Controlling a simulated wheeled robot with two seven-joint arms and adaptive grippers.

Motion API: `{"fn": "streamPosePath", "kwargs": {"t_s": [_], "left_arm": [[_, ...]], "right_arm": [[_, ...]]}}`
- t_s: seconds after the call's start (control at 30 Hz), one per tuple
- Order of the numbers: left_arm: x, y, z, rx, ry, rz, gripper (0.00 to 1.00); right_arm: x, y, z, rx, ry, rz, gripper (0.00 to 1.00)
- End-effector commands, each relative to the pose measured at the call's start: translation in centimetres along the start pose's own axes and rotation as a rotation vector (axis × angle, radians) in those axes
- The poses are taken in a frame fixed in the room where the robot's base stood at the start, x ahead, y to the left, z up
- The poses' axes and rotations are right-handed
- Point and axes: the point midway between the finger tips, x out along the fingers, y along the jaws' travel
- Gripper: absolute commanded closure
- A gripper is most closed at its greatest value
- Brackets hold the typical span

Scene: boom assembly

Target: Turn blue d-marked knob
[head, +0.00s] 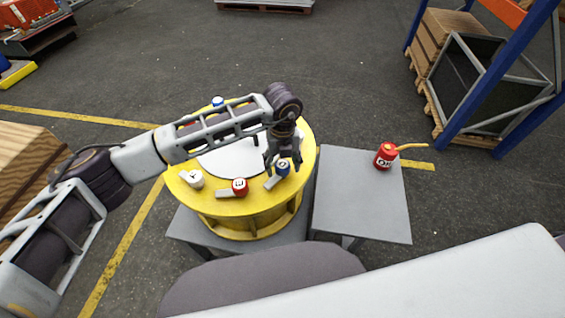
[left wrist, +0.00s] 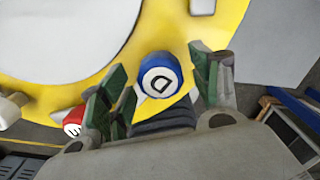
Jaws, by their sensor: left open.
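The blue knob (head: 282,168) with a white top stands near the right front rim of the round yellow drum (head: 240,223). In the left wrist view the blue knob (left wrist: 160,76) shows its letter D, lying between the fingers. My left gripper (head: 283,158) is directly over this knob, pointing down, with its fingers spread open. My right gripper is out of view.
A red knob (head: 239,187) and a white knob (head: 192,179) stand to the left on the drum rim. Another blue knob (head: 217,101) is at the back. A grey side table (head: 360,205) holds a red can (head: 384,156) with a yellow spout.

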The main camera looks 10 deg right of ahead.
Motion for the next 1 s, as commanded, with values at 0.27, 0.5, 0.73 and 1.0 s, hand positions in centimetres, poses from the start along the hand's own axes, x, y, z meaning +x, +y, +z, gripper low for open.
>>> {"fn": "streamPosePath", "kwargs": {"t_s": [0.27,0.5,0.73,1.0], "left_arm": [[0.35,-0.02,-0.02,0.001,0.0,0.0,0.37],[0.33,-0.01,-0.01,0.001,0.0,0.0,0.55],[0.31,-0.01,-0.01,0.001,0.0,0.0,0.82],[0.34,-0.01,0.01,0.012,-0.001,0.0,0.82]], "right_arm": [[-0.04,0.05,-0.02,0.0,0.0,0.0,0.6],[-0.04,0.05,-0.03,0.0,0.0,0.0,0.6],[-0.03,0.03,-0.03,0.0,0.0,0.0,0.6],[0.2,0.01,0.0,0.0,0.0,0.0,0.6]]}}
